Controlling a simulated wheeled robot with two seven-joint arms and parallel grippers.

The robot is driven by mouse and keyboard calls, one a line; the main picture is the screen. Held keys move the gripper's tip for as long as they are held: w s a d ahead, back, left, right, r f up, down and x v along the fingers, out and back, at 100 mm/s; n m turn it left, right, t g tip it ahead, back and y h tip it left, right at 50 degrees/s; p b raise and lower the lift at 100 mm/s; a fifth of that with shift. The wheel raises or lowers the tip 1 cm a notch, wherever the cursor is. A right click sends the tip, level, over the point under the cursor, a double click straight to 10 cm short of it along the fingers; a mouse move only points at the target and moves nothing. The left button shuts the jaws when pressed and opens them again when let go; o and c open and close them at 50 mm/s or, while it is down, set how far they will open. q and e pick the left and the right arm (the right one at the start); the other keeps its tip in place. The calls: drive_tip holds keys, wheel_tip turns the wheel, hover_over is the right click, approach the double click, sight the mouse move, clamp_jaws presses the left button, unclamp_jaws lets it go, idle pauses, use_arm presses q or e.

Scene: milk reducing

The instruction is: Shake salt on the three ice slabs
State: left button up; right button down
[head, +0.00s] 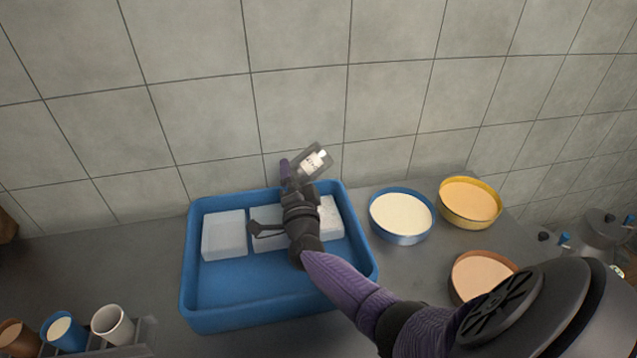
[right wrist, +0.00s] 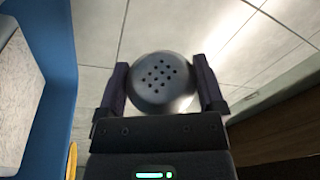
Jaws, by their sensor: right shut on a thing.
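Three white ice slabs lie side by side in a blue tray (head: 270,288): the left slab (head: 224,235), the middle slab (head: 265,241) and the right slab (head: 331,217). My right arm partly covers the middle and right slabs. My right gripper (head: 300,172) is shut on the salt shaker (head: 316,160), a clear labelled bottle held tilted above the tray's back edge. In the right wrist view the shaker's round grey holed cap (right wrist: 158,82) sits between both fingers. A slab (right wrist: 18,100) shows at that view's left edge. My left gripper is not in view.
A blue bowl of cream-coloured contents (head: 401,215), a yellow bowl (head: 469,201) and a brown bowl (head: 480,275) stand right of the tray. Several cups, including a white cup (head: 112,324), stand at front left. A tiled wall (head: 200,110) rises close behind the tray.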

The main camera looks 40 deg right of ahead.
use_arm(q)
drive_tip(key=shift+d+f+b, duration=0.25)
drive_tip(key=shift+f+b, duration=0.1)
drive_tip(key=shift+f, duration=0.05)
use_arm(e)
drive_tip(key=a, duration=0.1)
drive_tip(key=w+a, duration=0.1)
drive_tip(key=a, duration=0.1)
drive_tip(key=w+a, duration=0.1)
drive_tip(key=shift+w+a, duration=0.2)
drive_tip(key=shift+a, duration=0.05)
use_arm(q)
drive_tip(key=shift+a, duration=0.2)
